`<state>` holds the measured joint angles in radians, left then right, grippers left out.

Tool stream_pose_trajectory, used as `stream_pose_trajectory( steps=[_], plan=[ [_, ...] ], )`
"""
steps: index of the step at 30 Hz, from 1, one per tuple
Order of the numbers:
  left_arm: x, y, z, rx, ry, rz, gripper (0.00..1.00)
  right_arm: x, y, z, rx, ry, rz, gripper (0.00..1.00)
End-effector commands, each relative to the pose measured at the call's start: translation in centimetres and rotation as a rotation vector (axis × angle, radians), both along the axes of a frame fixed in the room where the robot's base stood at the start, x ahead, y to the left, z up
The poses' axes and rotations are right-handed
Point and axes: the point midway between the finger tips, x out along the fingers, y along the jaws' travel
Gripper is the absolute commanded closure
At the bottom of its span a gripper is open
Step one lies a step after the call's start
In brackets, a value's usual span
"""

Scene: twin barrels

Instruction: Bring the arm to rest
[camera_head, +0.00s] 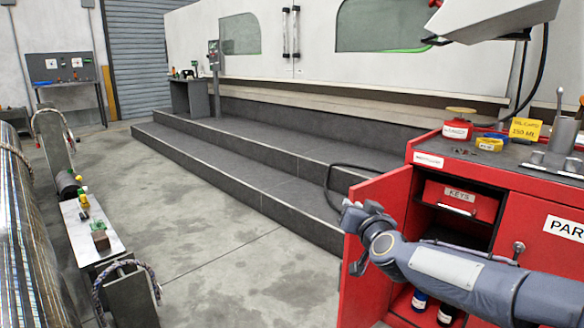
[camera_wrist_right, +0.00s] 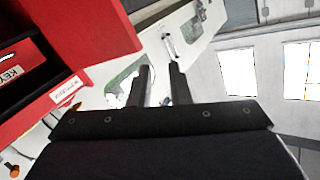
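My right arm (camera_head: 450,270) reaches in from the lower right of the head view, in front of the red cabinet. My right gripper (camera_head: 355,268) is at the arm's left end, by the cabinet's open door. In the right wrist view, the two dark fingers of the right gripper (camera_wrist_right: 161,85) stand apart with nothing visible between them. The KEYS box (camera_head: 458,198) sits inside the cabinet, to the right of the gripper, and also shows in the wrist view (camera_wrist_right: 15,75). My left gripper does not show in either view.
The red cabinet door (camera_head: 378,205) stands open close to the right gripper. The cabinet top (camera_head: 470,150) carries several tools and containers. Dark steps (camera_head: 240,170) run along the white machine (camera_head: 300,50). The concrete floor (camera_head: 215,240) between is clear.

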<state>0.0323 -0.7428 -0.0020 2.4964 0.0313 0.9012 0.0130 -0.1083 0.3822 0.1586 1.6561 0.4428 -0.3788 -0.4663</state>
Motion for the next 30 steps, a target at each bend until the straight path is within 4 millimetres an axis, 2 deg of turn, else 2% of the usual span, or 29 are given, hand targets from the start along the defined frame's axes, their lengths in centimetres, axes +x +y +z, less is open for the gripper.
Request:
stream_pose_trajectory(
  steps=[1,5,9,12,15,18,25,27,30],
  plan=[
    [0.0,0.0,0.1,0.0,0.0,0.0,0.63,-2.9,-1.0,0.7,-0.008,0.038,0.041,0.83],
    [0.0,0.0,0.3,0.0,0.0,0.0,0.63,-10.7,-2.6,-0.5,-0.024,0.198,0.145,0.83],
    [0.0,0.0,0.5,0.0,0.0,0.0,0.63,-20.1,-4.3,-3.9,-0.029,0.404,0.207,0.83],
    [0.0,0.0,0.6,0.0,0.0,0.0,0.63,-26.1,-5.1,-6.8,-0.024,0.546,0.224,0.83],
    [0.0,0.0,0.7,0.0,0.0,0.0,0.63,-30.9,-5.6,-9.3,-0.014,0.661,0.227,0.83],
    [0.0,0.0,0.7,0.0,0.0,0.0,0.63,-34.8,-5.9,-11.6,-0.005,0.758,0.225,0.83],
    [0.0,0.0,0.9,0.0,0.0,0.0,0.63,-42.4,-6.0,-16.1,0.022,0.946,0.203,0.83],
    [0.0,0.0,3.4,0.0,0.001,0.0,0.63,-42.3,-6.0,-13.6,0.022,0.951,0.205,0.83],
    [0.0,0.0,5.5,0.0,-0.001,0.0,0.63,-42.2,-6.0,-11.4,0.021,0.95,0.206,0.83]
  ],
)
